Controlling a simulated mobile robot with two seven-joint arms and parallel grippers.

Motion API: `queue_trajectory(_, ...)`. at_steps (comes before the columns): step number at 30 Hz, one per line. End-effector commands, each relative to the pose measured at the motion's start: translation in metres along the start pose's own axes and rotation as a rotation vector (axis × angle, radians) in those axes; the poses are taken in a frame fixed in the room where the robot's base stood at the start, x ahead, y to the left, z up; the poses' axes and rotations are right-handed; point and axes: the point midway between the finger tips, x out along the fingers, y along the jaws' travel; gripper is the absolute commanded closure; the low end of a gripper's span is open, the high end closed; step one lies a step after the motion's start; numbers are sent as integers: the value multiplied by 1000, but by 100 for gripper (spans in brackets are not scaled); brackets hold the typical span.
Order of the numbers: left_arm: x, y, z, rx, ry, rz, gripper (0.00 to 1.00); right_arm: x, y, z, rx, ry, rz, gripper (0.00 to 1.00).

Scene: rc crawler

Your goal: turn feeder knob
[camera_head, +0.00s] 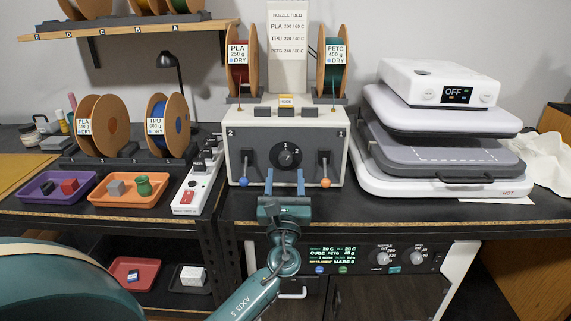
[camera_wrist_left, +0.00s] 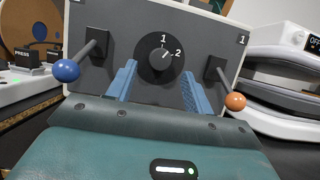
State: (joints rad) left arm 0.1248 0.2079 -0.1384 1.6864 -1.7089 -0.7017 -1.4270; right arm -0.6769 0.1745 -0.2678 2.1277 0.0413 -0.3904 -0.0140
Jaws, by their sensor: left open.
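The feeder knob (camera_head: 288,156) is a round black dial on the grey front of the feeder box (camera_head: 250,131). My left gripper (camera_head: 286,183) is in front of the box, just below the knob in the head view. In the left wrist view its two blue fingers (camera_wrist_left: 158,85) are spread apart, one on each side below the knob, with nothing between them. My right gripper is not in view.
A blue-tipped lever (camera_wrist_left: 66,70) is left of the knob and an orange-tipped lever (camera_wrist_left: 235,101) right of it, close to the fingers. Filament spools (camera_head: 333,70) stand on top. A heat press (camera_head: 435,130) is at right, and a power strip (camera_head: 196,189) at left.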

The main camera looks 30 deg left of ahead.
Motion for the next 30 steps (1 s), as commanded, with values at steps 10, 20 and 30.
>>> queue_trajectory(10, 35, 1, 0, 0, 0, 1, 48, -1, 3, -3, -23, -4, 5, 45)
queue_trajectory(20, 35, 1, 0, -1, 0, 1, 53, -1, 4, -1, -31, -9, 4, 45)
queue_trajectory(30, 35, 0, 0, -1, 0, 1, 81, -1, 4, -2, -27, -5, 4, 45)
